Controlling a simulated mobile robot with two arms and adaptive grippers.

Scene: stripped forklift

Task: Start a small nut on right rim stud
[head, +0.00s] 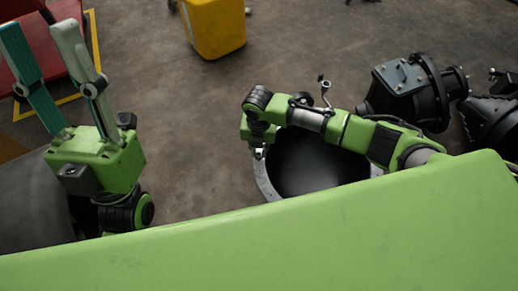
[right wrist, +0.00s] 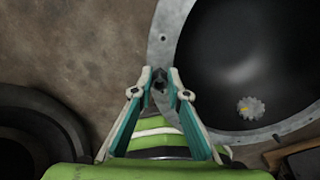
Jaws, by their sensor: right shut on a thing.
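The right rim shows in the head view as a grey metal ring (head: 265,182) around a dark bowl. In the right wrist view its pale flange (right wrist: 165,25) curves down past my right gripper (right wrist: 161,82). The fingertips are close together on a small dark piece, seemingly the small nut (right wrist: 160,88). They are over or at the flange's inner edge; I cannot tell whether the nut touches a stud, and no stud shows clearly there. In the head view my right gripper (head: 258,152) is at the ring's left side. My left gripper (head: 38,35) is open and empty at the far left.
A small toothed grey disc (right wrist: 250,107) lies inside the bowl. Dark machine parts (head: 405,85) stand right of the rim. A yellow bin (head: 215,28) and a red object (head: 60,35) stand at the back. The floor between my arms is clear.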

